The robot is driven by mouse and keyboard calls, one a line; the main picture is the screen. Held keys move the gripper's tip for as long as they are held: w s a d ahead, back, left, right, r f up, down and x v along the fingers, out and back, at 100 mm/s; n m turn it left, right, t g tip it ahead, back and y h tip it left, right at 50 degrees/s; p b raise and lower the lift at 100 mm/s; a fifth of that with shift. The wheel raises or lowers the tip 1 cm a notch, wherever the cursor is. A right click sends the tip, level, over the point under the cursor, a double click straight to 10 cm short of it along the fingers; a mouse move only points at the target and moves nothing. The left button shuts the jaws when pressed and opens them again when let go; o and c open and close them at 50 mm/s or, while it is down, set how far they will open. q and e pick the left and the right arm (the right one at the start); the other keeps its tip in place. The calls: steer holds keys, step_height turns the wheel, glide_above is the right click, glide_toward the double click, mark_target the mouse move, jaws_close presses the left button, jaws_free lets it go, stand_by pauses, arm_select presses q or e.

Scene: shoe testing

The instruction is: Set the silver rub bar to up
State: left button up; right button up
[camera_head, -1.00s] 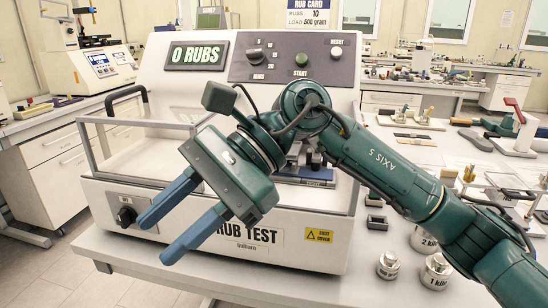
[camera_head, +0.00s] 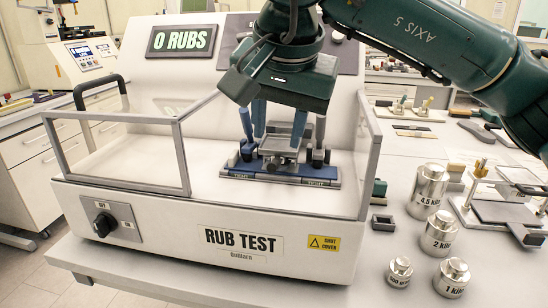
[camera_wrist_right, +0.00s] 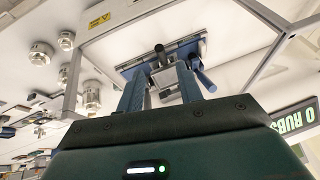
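The silver rub bar (camera_head: 281,150) appears as a grey metal piece on the blue base (camera_head: 280,176) inside the rub test machine. It also shows in the wrist view (camera_wrist_right: 168,78), with a dark knob (camera_wrist_right: 159,50) beyond it. Its lowered or raised position is hard to tell, as my fingers and gripper body cover its upper part. My right gripper (camera_head: 278,141) points down over it, its two blue fingers apart, one on each side. In the wrist view the fingers of my right gripper (camera_wrist_right: 160,75) also stand apart. Contact with the bar cannot be made out. My left gripper is out of view.
The machine's clear, grey-framed cover (camera_head: 185,160) stands in front at the left. A dark switch knob (camera_head: 104,224) is on the front panel, and the display (camera_head: 182,40) reads 0 RUBS. Several silver weights (camera_head: 439,235) stand on the table at right.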

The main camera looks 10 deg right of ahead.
mark_target(274, 163)
steer(key=x, duration=0.7)
steer(key=shift+f, duration=0.15)
steer(key=shift+c, duration=0.5)
jaws_close()
